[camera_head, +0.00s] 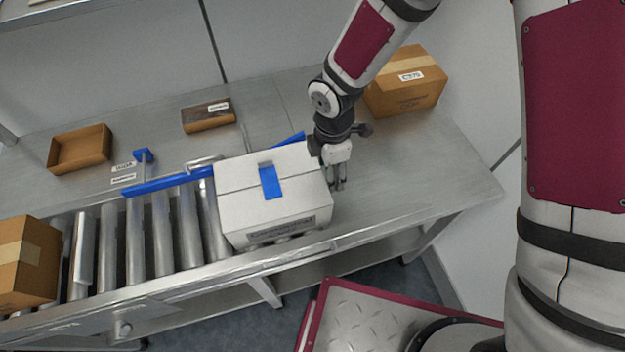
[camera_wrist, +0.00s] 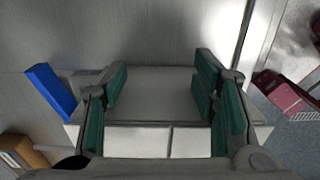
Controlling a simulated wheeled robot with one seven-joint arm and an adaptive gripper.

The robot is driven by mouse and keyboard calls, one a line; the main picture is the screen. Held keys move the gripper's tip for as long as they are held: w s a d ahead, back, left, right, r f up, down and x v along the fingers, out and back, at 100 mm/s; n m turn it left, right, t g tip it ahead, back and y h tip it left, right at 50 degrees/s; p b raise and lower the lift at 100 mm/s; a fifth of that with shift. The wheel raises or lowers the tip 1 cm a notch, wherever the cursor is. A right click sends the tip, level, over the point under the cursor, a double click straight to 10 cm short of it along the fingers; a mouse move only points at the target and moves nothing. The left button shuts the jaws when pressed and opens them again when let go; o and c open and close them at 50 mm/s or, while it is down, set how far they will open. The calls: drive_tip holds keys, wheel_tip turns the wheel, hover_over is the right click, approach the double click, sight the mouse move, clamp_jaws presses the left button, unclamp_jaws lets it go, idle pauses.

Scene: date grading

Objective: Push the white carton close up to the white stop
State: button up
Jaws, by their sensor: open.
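The white carton (camera_head: 250,214) with a blue tape strip on its lid sits at the right end of the rollers. It also shows in the wrist view (camera_wrist: 140,143), behind and between the fingers. My gripper (camera_head: 340,184) is open, close against the carton's right side. Its teal finger pads show in the wrist view (camera_wrist: 160,95); whether they touch the carton is unclear. A pale bent bar (camera_head: 205,161) stands behind the carton's back left corner; I cannot tell whether it is the white stop. A blue post (camera_head: 143,156) stands farther left.
A blue rail (camera_head: 160,183) runs along the rollers' back edge. A brown carton (camera_head: 28,262) sits on the rollers at far left. Bare rollers (camera_head: 160,232) lie left of the white carton.

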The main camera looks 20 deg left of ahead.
sight(308, 168)
drive_tip(key=shift+s+a, duration=0.4)
drive_tip(key=shift+a, duration=0.25)
drive_tip(key=shift+s+a, duration=0.4)
drive_tip(key=shift+a, duration=0.3)
drive_tip(key=shift+s+a, duration=0.4)
drive_tip(key=shift+a, duration=0.35)
drive_tip(key=shift+s+a+b, duration=0.2)
drive_tip(key=shift+s+a, duration=0.65)
drive_tip(key=shift+a, duration=0.55)
drive_tip(key=shift+s+a+b, duration=0.2)
drive_tip(key=shift+s+a, duration=0.65)
drive_tip(key=shift+a, duration=0.55)
drive_tip(key=shift+s+a+b, duration=0.2)
drive_tip(key=shift+s+a, duration=0.65)
drive_tip(key=shift+a, duration=0.55)
drive_tip(key=shift+s, duration=0.1)
